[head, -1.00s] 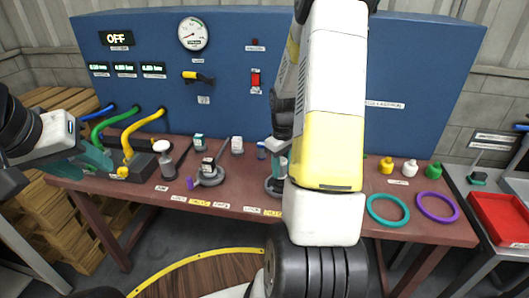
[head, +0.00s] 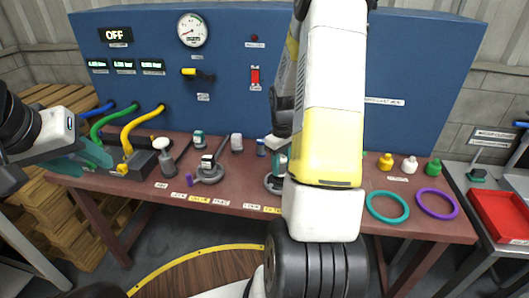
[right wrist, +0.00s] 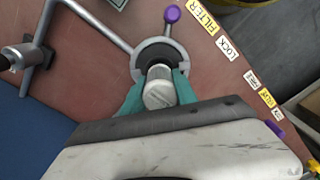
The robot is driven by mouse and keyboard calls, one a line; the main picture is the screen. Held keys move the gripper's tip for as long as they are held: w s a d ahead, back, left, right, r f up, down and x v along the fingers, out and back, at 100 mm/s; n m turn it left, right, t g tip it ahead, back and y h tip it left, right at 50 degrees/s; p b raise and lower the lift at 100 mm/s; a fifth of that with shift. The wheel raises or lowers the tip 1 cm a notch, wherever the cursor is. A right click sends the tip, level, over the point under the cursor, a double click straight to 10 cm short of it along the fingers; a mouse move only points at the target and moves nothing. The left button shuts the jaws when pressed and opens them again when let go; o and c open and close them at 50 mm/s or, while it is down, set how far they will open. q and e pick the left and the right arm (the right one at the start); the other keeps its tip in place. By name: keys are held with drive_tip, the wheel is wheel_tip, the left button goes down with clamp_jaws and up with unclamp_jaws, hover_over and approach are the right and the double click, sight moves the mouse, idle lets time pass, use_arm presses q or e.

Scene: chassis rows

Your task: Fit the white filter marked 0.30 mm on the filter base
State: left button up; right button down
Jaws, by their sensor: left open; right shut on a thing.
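My right gripper (right wrist: 158,88) is shut on a pale cylindrical piece (right wrist: 160,95). No 0.30 mm mark can be read on it. In the right wrist view the piece's far end overlaps the dark opening of a grey ring-shaped base (right wrist: 142,68), beside the FILTER label (right wrist: 203,18); I cannot tell whether it is seated. The base (head: 271,185) shows in part in the head view, where my right arm hides most of the right gripper. My left gripper (head: 88,160) is open and empty over the table's left end.
A purple-knobbed lever (right wrist: 172,13) adjoins the base. Another grey fixture (head: 208,176) stands to its left. Yellow, white and green pieces (head: 408,165) stand at the right behind teal and purple rings (head: 437,204). The blue panel (head: 230,110) closes off the back.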

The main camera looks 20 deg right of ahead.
sight(282, 157)
drive_tip(key=shift+f, duration=0.15)
drive_tip(key=shift+f, duration=1.15)
drive_tip(key=shift+s+f, duration=0.2)
drive_tip(key=shift+f, duration=0.1)
drive_tip(key=c, duration=0.9)
unclamp_jaws()
drive_tip(key=shift+a, duration=0.1)
drive_tip(key=shift+r, duration=0.1)
drive_tip(key=r, duration=0.8)
drive_tip(key=shift+w+d+r, duration=0.15)
drive_tip(key=shift+w+d, duration=0.05)
drive_tip(key=shift+d, duration=0.05)
